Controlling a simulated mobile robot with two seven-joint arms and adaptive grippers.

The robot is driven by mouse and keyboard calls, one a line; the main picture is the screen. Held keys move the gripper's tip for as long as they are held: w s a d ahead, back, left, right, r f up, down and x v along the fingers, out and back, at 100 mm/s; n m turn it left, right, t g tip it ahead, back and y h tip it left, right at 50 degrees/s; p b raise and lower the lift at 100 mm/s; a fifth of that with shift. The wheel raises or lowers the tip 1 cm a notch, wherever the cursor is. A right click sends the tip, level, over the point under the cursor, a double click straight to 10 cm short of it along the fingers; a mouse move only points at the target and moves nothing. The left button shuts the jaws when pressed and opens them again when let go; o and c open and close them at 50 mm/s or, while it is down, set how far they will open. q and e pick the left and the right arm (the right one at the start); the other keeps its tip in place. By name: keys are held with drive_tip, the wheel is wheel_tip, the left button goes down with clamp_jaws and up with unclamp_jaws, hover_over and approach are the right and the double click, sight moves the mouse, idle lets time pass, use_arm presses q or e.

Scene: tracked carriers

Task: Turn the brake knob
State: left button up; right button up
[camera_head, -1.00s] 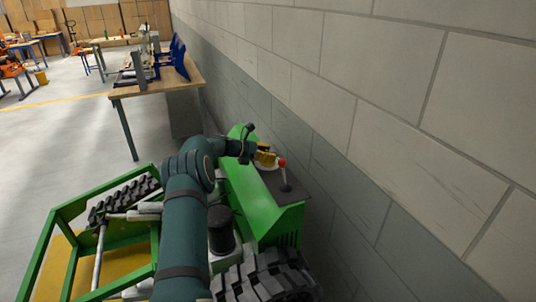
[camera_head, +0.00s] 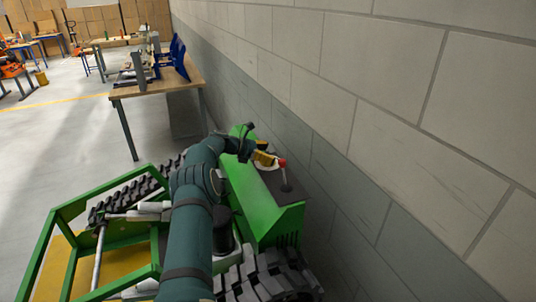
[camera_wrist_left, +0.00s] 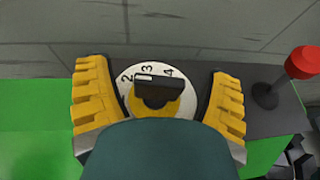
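The brake knob (camera_wrist_left: 158,83) is a dark bar-shaped grip with a yellowish part below it. It sits on a white round dial (camera_wrist_left: 188,73) marked with numbers; 2, 3 and 4 are readable. My left gripper (camera_wrist_left: 158,105) has its yellow padded fingers spread on both sides of the dial, with a gap to the knob on each side. My own wrist hides the dial's lower part. In the head view the left gripper (camera_head: 264,158) is over the green carrier's dark top panel, and the knob is too small to make out. My right gripper is not in view.
A red-tipped lever (camera_wrist_left: 301,66) stands on the panel to the right of the gripper; it also shows in the head view (camera_head: 283,164). The green carrier (camera_head: 262,210) stands close to the block wall (camera_head: 400,110). A workbench (camera_head: 160,85) stands farther back.

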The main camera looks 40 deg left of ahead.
use_arm(q)
drive_tip(key=v, duration=1.2)
